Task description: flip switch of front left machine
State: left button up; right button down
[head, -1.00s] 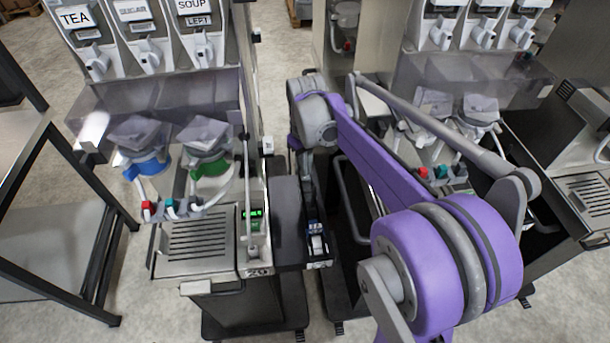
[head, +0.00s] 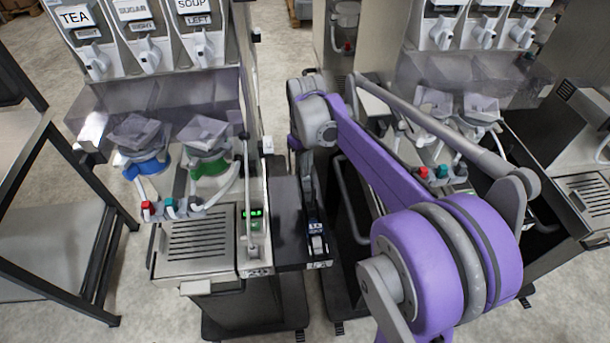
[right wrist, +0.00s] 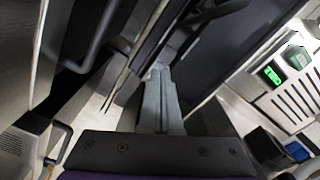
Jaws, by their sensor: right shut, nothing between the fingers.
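The front left machine (head: 195,245) stands left of centre in the head view, with labelled canisters, a drip grate and a lit green display (head: 253,213). The display also shows at the right in the right wrist view (right wrist: 272,73). A small white part (head: 267,145) sticks up on its right side; I cannot tell whether this is the switch. My right gripper (head: 317,243) hangs just right of the machine, pointing down beside its dark side panel. In the right wrist view its grey fingers (right wrist: 160,100) are together and empty. My left gripper is out of view.
A second machine (head: 440,150) stands to the right, with a narrow gap between the two. A dark-framed table (head: 50,230) is at the left edge. My purple right arm covers part of the second machine. Floor is clear between table and machine.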

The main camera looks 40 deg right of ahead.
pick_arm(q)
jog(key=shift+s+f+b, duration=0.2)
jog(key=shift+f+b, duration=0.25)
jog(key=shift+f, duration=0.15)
pick_arm(e)
jog(key=shift+f, duration=0.85)
jog(key=shift+r+p, duration=1.9)
jog(key=shift+r, duration=1.7)
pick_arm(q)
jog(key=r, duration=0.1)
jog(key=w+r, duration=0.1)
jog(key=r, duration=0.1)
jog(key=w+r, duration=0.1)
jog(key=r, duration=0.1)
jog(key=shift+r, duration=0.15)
pick_arm(e)
jog(key=shift+f, duration=0.1)
